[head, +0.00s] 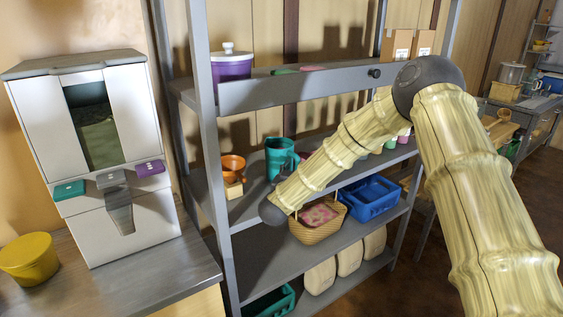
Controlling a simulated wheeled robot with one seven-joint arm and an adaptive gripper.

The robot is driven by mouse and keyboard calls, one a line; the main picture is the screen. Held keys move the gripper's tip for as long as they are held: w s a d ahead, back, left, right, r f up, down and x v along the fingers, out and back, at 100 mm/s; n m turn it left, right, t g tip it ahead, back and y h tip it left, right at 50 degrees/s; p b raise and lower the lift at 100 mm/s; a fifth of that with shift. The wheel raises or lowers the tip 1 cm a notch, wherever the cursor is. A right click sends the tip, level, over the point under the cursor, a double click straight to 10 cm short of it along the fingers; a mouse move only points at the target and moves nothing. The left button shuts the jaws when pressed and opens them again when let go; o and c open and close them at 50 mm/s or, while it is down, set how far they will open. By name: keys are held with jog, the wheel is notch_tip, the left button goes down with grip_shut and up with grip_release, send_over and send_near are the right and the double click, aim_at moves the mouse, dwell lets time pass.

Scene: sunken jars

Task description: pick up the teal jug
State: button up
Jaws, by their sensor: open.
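A teal jug (279,158) stands upright on the middle shelf of a grey metal rack, right of an orange cup. Part of its right side and lower part is close to or behind my arm in the picture. My arm comes in from the right, bends at a dark joint and slopes down left. It ends at a dark rounded part below the jug in the picture. No gripper fingers can be made out, and I cannot tell the depth gap between the arm and the jug.
The orange cup (232,167) is close on the jug's left. A purple lidded jar (231,66) stands on the upper shelf. Below are a wicker basket (318,232) and a blue crate (371,198). The rack's upright (205,150) and upper shelf edge (300,85) frame the opening. A white dispenser (100,140) stands left.

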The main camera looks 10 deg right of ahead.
jog(key=shift+p+x, duration=0.4)
jog(key=shift+x, duration=1.2)
jog(key=shift+d+f, duration=0.15)
jog(key=shift+c, duration=0.3)
grip_shut()
